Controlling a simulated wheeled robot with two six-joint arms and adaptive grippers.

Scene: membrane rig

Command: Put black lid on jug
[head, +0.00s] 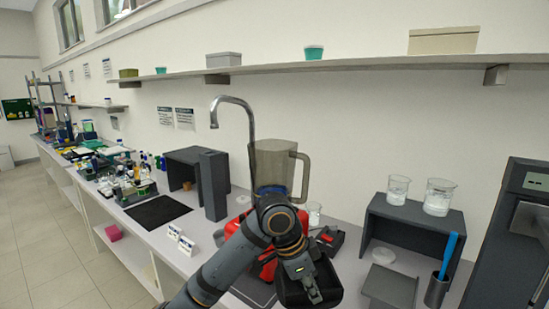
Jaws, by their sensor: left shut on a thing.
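The jug (268,166) is a see-through grey-brown vessel with a handle on its right side. It stands upright at the middle of the bench, and its top looks open. My arm hides its lower part. My left gripper (304,288) is in front of and below the jug, to its right, pointing down. It is shut on a black, angular piece (326,283) that looks like the black lid. The fingertips are partly lost against the dark piece. My right gripper is not in view.
A red body (268,270) shows behind my arm. A curved tap (232,100) rises behind the jug. A dark stand (408,222) with two glass beakers is at the right, near a cup (436,291) with a blue handle. A dark upright block (213,186) stands left.

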